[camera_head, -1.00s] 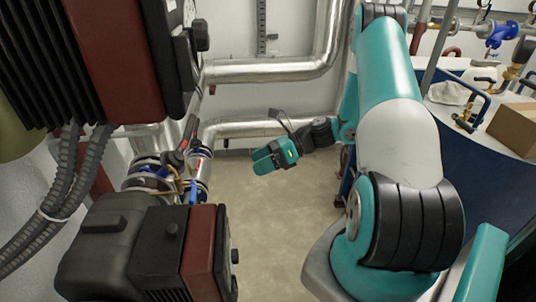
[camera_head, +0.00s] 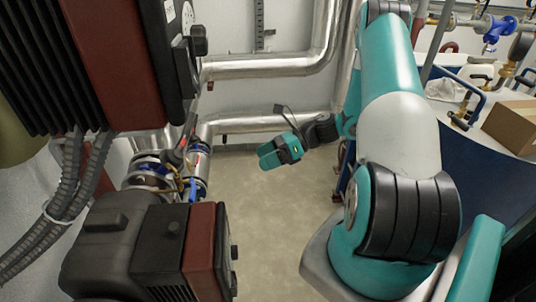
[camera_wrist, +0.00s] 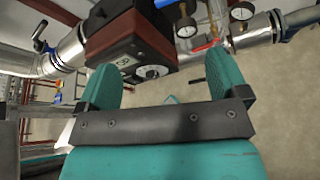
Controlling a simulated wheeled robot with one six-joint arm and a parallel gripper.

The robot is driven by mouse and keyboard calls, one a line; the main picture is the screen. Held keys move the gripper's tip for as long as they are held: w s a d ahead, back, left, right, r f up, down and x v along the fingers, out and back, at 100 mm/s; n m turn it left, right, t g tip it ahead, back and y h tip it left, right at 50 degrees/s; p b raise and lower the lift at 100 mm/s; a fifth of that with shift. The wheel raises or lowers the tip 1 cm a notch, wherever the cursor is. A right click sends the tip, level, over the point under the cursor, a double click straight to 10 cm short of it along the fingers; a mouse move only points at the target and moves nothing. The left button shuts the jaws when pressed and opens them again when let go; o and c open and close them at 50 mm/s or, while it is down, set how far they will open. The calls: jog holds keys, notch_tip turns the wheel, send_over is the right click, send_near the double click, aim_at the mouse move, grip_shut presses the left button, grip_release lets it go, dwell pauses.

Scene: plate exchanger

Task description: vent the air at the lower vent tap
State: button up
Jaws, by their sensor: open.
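My gripper (camera_head: 266,158) hangs in free air over the floor in the head view, pointing left toward the pipe fittings. In the wrist view its two teal fingers stand apart with nothing between them (camera_wrist: 163,78). A small blue lever (camera_head: 192,190) sits on the lower pipe fittings, left of my gripper and well apart from it. In the wrist view a red lever (camera_wrist: 207,47) shows on a pipe beyond the right finger. I cannot tell which of these, if either, is the lower vent tap.
A black and red pump unit (camera_head: 140,245) fills the lower left, and another red and black unit (camera_head: 110,65) stands above it. Silver insulated pipes (camera_head: 265,66) run behind. A cardboard box (camera_head: 512,125) is at right. The floor (camera_head: 270,225) between is clear.

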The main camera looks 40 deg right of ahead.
jog(key=b+v, duration=0.2)
jog(key=v, duration=1.5)
jog(key=shift+d, duration=0.25)
